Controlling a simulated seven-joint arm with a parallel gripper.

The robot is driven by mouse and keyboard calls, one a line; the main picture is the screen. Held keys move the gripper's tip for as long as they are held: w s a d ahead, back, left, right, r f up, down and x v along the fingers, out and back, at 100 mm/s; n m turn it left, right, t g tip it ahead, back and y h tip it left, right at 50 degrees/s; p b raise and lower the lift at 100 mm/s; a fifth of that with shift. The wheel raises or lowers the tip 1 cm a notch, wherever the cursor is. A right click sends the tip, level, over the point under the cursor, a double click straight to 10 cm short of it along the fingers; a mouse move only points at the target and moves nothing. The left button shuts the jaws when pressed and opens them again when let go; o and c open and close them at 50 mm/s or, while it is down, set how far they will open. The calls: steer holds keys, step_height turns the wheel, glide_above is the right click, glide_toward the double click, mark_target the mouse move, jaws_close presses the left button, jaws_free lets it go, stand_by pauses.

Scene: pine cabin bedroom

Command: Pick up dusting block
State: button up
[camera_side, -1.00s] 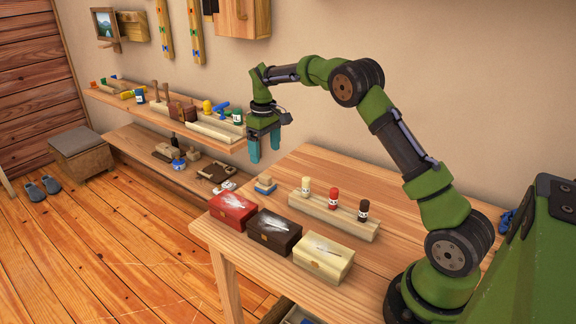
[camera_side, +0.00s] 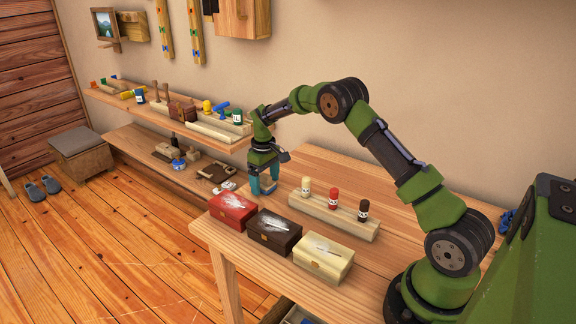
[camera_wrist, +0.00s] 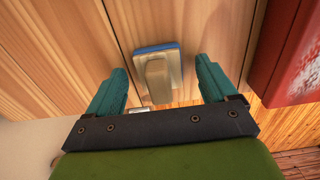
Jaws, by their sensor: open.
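The dusting block (camera_wrist: 174,77) lies on the table between the fingers in the wrist view. It has a pale wooden body and grip with a blue edge at its base. My gripper (camera_wrist: 160,88) is open, with one teal finger on each side of the block and visible space between. In the side view my gripper (camera_side: 264,186) is low over the table's far left corner, and its fingers hide the block there. I cannot tell how high the fingertips are above the tabletop.
A red box (camera_side: 232,207) stands close to my gripper, with a dark brown box (camera_side: 273,231) and a cream box (camera_side: 323,256) beyond it. A wooden rack (camera_side: 333,219) holds yellow, red and dark bottles. The table's back middle (camera_side: 330,165) is clear.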

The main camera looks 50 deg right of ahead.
mark_target(265, 175)
steer(key=c, duration=1.1)
step_height(265, 175, up, 10)
steer(key=shift+r, duration=0.1)
steer(key=shift+c, duration=0.2)
